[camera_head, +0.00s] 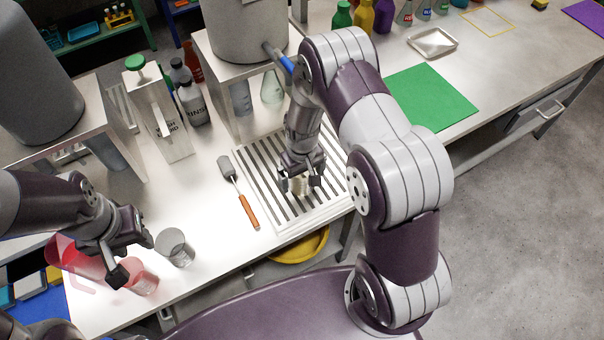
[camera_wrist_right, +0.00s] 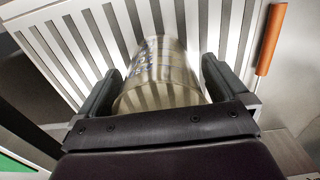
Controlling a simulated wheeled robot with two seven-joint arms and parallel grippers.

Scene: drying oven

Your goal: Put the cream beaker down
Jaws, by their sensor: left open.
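The cream beaker (camera_head: 299,186) is between the fingers of my right gripper (camera_head: 300,181), over the slatted white rack (camera_head: 262,163). In the right wrist view the cream beaker (camera_wrist_right: 158,75), translucent with blue marks, fills the space between the fingers of my right gripper (camera_wrist_right: 160,75), which is shut on it. The rack's slats (camera_wrist_right: 70,45) show behind and through it. I cannot tell whether its base touches the rack. My left gripper (camera_head: 134,257) is open and empty, above a red beaker (camera_head: 141,284) and beside a grey beaker (camera_head: 178,253).
A spatula with an orange handle (camera_head: 248,211) lies left of the rack. A red pitcher (camera_head: 72,262) stands at the left front. A raised stand (camera_head: 208,75) with a large grey vessel is behind the rack. A green mat (camera_head: 432,97) lies to the right.

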